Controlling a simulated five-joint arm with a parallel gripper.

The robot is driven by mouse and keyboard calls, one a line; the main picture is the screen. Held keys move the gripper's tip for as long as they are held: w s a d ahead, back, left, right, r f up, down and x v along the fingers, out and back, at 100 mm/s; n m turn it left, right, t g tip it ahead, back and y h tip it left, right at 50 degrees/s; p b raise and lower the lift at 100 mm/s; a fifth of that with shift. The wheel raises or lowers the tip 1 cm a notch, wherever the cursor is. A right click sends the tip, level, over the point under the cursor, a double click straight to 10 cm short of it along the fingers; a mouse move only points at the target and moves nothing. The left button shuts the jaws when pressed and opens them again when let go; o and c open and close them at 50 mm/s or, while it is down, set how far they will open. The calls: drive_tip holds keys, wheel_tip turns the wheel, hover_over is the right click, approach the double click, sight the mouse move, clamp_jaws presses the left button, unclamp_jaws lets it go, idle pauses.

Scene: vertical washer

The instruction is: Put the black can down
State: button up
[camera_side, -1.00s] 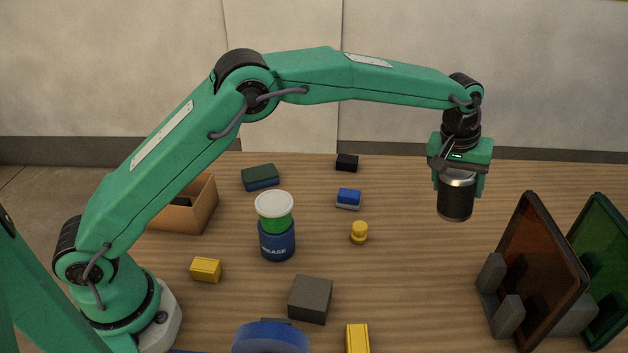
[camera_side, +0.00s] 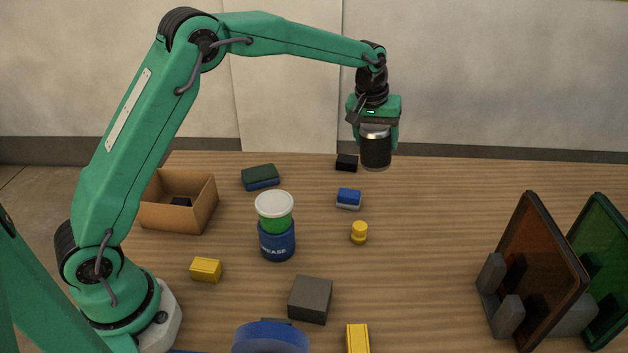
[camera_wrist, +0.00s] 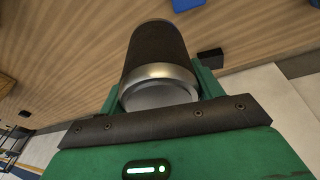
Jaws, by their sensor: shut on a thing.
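The black can (camera_side: 376,152) has a silver top band and hangs upright in my gripper (camera_side: 376,138). My gripper is shut on it and holds it above the far part of the wooden table, in the side view. In the wrist view the black can (camera_wrist: 155,55) fills the upper middle, its silver end toward the camera, between the green jaws of my gripper (camera_wrist: 160,90). The can's underside does not show.
A small black block (camera_side: 347,162) and a blue sponge-like block (camera_side: 349,198) lie near the can. Upright panels (camera_side: 540,270) stand right.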

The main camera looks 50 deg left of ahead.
drive_tip(key=s+a+n, duration=0.1)
drive_tip(key=s+a, duration=0.9)
drive_tip(key=a, duration=0.5)
drive_tip(key=s+a+n+y, duration=0.1)
drive_tip(key=s+a+n, duration=0.1)
drive_tip(key=s+a, duration=0.8)
drive_tip(key=a, duration=0.4)
drive_tip(key=shift+a+f+g+y, duration=0.3)
drive_tip(key=shift+a, duration=0.1)
drive_tip(key=shift+s, duration=0.1)
drive_tip(key=shift+s+a+f, duration=0.45)
drive_tip(key=shift+a+f, duration=1.4)
drive_tip(key=shift+a, duration=0.05)
drive_tip(key=shift+s+a+f, duration=0.4)
drive_tip(key=shift+a+f, duration=1.4)
drive_tip(key=shift+a, duration=0.05)
drive_tip(key=shift+s+a+f, duration=0.45)
drive_tip(key=shift+a+f, duration=1.4)
drive_tip(key=shift+a, duration=0.05)
drive_tip(key=shift+f, duration=0.2)
drive_tip(key=o, duration=1.2)
drive_tip(key=shift+r, duration=0.1)
